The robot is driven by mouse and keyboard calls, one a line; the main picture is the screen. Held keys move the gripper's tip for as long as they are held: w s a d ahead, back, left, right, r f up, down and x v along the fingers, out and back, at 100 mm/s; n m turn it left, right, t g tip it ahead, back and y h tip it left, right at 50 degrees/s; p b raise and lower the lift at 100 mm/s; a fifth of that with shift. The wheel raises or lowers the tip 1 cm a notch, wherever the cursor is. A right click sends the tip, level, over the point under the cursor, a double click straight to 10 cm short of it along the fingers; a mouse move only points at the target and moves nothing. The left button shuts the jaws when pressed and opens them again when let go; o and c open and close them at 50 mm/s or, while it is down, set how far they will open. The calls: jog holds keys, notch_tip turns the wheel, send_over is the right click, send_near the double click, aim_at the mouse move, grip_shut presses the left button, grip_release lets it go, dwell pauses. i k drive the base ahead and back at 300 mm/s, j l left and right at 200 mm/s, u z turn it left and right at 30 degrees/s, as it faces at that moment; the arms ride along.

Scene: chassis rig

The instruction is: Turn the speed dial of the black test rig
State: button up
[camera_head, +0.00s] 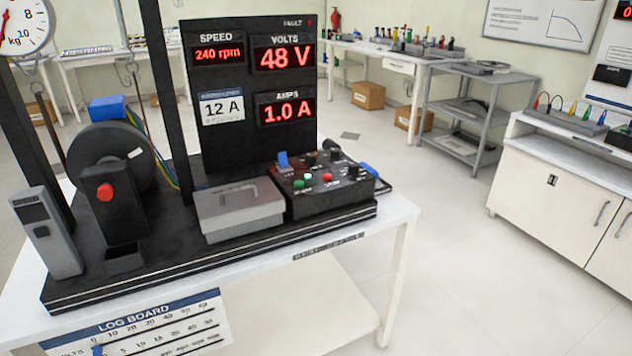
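The black test rig (150,270) stands on a white table. The tall black panel (250,140) behind has a speed display (218,53) reading 240 rpm, a volts display (271,57) reading 48 V and an amps display (287,109) reading 1.0 A. My gripper is not in view.
A grey lidded box (239,209) sits left of the control box. Further left are a red button on a black post (105,192), a dark wheel (100,155) and a grey handheld device (45,233). The floor (460,260) right of the table is clear.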

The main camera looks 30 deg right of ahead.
aim_at(353, 167)
jog(key=i+l+z, duration=0.15)
jog(key=l+z, duration=0.25)
jog(key=i+l+z, duration=0.15)
jog(key=z, duration=0.2)
jog(key=i+l+z, duration=0.25)
jog(key=z, duration=0.15)
jog(key=l, duration=0.1)
